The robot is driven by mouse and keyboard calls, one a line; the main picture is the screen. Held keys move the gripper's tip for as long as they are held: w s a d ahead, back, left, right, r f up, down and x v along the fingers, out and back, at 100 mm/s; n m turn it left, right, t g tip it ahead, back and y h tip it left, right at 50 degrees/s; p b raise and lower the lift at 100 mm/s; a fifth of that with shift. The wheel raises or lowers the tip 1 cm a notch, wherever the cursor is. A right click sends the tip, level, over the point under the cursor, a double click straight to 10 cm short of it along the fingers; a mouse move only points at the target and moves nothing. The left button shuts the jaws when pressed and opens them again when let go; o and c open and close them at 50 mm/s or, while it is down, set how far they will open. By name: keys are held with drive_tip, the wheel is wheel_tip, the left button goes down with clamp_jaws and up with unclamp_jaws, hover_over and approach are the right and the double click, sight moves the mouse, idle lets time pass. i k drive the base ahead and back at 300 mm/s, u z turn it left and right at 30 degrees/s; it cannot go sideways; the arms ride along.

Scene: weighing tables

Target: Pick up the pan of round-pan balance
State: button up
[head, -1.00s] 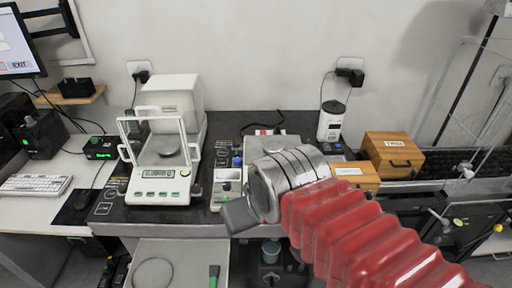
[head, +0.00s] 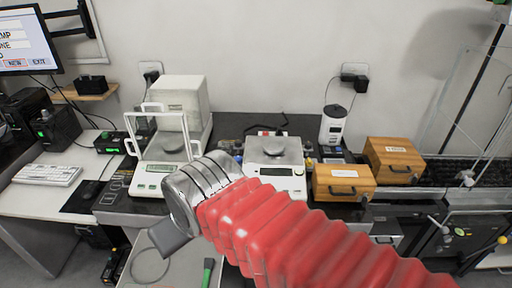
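A white balance with a clear draft shield (head: 160,172) stands on the dark bench left of centre. A small round grey pan (head: 173,144) lies inside its open frame. A second white balance (head: 275,183) stands to its right, with a wide, flat grey pan (head: 274,150) that looks squarish; my arm covers its lower left. My gripper (head: 169,236) shows as a grey block at the end of my silver wrist, in front of and below the first balance, apart from both pans. Its fingers cannot be made out, and I see nothing held.
Two wooden boxes (head: 343,184) (head: 394,160) stand right of the balances. A keyboard (head: 47,175) lies on the left table. A pale lower surface (head: 172,268) holds a ring and a green-handled tool (head: 208,272).

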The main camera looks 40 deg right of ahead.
sight(273, 146)
drive_tip(key=u, duration=0.9)
drive_tip(key=k, duration=1.6)
drive_tip(key=z, duration=0.7)
drive_tip(key=i, duration=0.8)
drive_tip(key=z, duration=0.05)
